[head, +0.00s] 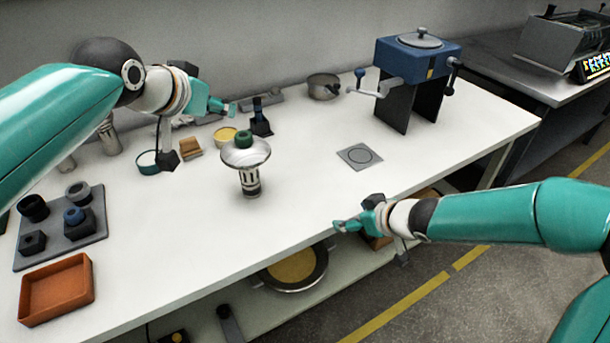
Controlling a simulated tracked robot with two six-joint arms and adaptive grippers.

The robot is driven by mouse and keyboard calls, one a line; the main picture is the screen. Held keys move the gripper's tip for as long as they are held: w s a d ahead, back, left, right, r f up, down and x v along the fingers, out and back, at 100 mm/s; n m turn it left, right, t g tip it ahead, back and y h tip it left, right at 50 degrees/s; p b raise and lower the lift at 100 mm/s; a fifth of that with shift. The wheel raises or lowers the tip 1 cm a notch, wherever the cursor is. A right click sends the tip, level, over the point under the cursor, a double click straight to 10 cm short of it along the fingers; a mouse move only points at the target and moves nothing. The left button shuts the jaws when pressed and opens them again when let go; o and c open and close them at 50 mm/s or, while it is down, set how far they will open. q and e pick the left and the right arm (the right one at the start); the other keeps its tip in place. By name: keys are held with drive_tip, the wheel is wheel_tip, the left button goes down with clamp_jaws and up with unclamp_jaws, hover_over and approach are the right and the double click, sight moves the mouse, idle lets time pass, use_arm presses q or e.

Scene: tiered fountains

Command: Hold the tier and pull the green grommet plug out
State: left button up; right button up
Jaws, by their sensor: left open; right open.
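A silvery, domed tier (263,154) sits on a short, slotted metal column (250,182), upright near the middle of the white table. The green grommet plug (243,137) sits at the tier's top centre. My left gripper (228,107) is open and empty, in the air; in the picture it is above and slightly left of the plug, apart from it. My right gripper (341,226) is open and empty near the table's front edge, to the right of the tier and apart from it. How deep the plug sits is hidden.
A grey tray (88,232) with several dark parts and an orange bin (88,283) stand at left. A blue cranked machine (390,58) and a pot (324,86) are at the back. A flat grey square (360,157) lies right of the tier. Bare table surrounds it.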

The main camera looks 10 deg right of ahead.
sight(257, 173)
drive_tip(key=w+a+r+y, duration=0.1)
drive_tip(key=w+a+r, duration=0.1)
drive_tip(key=w+a+r+n+t+y, duration=0.1)
drive_tip(key=a+r, duration=0.1)
drive_tip(key=shift+w+a+r, duration=0.15)
drive_tip(key=shift+w+r, duration=0.05)
drive_tip(key=shift+w, duration=0.2)
drive_tip(key=w+a+r+n+y, duration=0.1)
drive_tip(key=a+r+n+y, duration=0.25)
drive_tip(key=a+r, duration=0.2)
drive_tip(key=shift+y, duration=0.35)
drive_tip(key=x, duration=1.7)
drive_tip(key=shift+s+a+f, duration=0.15)
drive_tip(key=shift+s+a, duration=0.15)
drive_tip(key=shift+s, duration=0.1)
clamp_jaws()
